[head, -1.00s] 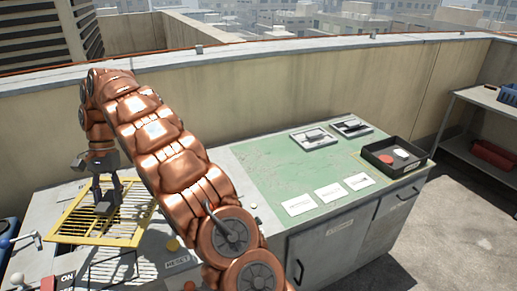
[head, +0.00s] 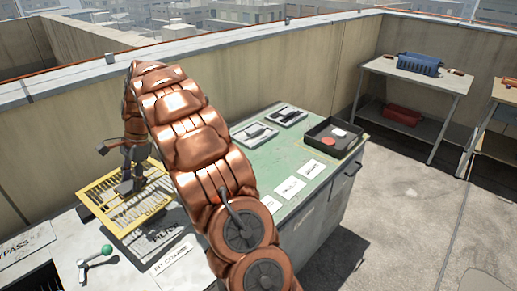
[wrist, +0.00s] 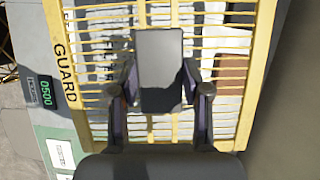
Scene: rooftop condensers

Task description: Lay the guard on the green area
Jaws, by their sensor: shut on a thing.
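The guard (head: 103,193) is a yellow frame with thin yellow bars and the word GUARD on one side. My gripper (head: 130,184) is shut on it and holds it above the grey part of the worktop, its shadow falling below. In the wrist view the guard (wrist: 68,72) fills most of the picture, under my gripper (wrist: 158,118); the exact grip point is hidden behind a grey block. The green area (head: 262,160) is the worktop's right part, partly hidden by my arm.
Two grey trays (head: 286,115) and a black bin (head: 318,143) with small items stand on the green area's far and right sides. White labels (head: 290,187) lie along its front. A green-knobbed lever (head: 106,250) is at front left. A parapet wall runs behind.

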